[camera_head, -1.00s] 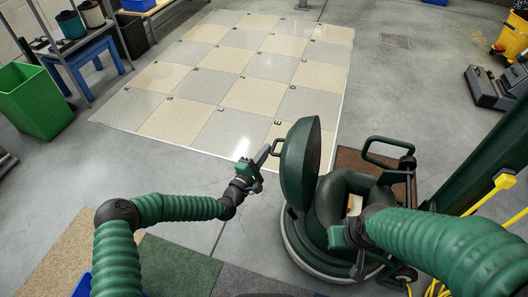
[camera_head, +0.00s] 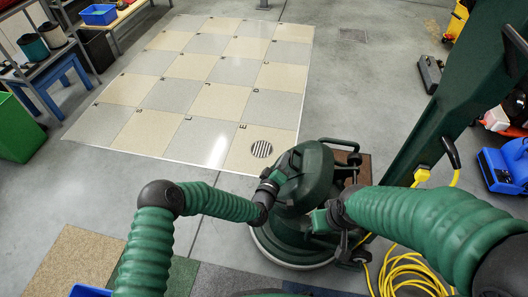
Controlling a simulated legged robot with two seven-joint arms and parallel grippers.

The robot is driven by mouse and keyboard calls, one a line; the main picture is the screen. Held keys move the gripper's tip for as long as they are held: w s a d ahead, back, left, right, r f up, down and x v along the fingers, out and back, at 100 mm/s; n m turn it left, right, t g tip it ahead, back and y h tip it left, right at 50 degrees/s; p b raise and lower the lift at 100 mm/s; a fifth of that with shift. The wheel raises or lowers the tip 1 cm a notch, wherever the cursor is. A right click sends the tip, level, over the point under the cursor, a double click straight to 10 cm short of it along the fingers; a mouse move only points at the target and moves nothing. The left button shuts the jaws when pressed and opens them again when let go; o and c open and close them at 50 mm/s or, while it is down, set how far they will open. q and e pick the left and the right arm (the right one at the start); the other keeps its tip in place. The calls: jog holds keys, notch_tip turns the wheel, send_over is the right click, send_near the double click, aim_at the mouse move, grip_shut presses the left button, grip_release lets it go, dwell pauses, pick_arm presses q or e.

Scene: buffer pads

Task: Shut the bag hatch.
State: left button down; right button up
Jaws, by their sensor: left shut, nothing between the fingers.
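The bag hatch (camera_head: 303,176) is a dark green rounded lid on a round green floor machine (camera_head: 290,246) in the middle of the camera_head view. The lid now lies lowered over the machine's opening, and the inside is hidden. I cannot tell whether it sits fully flush. My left gripper (camera_head: 275,177) is shut and empty at the lid's left edge, apparently touching it. My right gripper (camera_head: 328,218) is at the front right of the machine, near the lid's lower side; its fingers are too unclear to read.
A green column (camera_head: 447,105) stands right of the machine, with a yellow cable (camera_head: 405,272) coiled on the floor below. A tiled pad floor (camera_head: 205,85) lies behind. A green bin (camera_head: 18,130) and shelf stand at the left.

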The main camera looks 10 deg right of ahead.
aim_at(304, 167)
pick_arm(q)
jog(key=d, duration=0.2)
jog(key=s+d+f+m, duration=0.1)
jog(key=d, duration=0.1)
jog(key=s+d+m, duration=0.1)
jog(key=d, duration=0.2)
jog(key=shift+f+y, duration=0.3)
jog(key=shift+f, duration=0.1)
jog(key=d, duration=0.1)
jog(key=s+d+f+m+b, duration=0.1)
jog(key=d+f+m, duration=0.1)
jog(key=d, duration=0.1)
jog(key=shift+s+f+y+b, duration=0.15)
jog(key=shift+s+y+b, duration=0.1)
jog(key=shift+y+b, duration=0.05)
jog(key=shift+s+d+f+m, duration=0.1)
jog(key=shift+d+f+m, duration=0.1)
jog(key=shift+d, duration=0.25)
jog(key=shift+s+d+f+m, duration=0.1)
jog(key=shift+d+f+m, duration=0.1)
jog(key=shift+d, duration=0.2)
pick_arm(e)
jog(key=shift+d+f, duration=0.3)
jog(key=shift+f, duration=0.65)
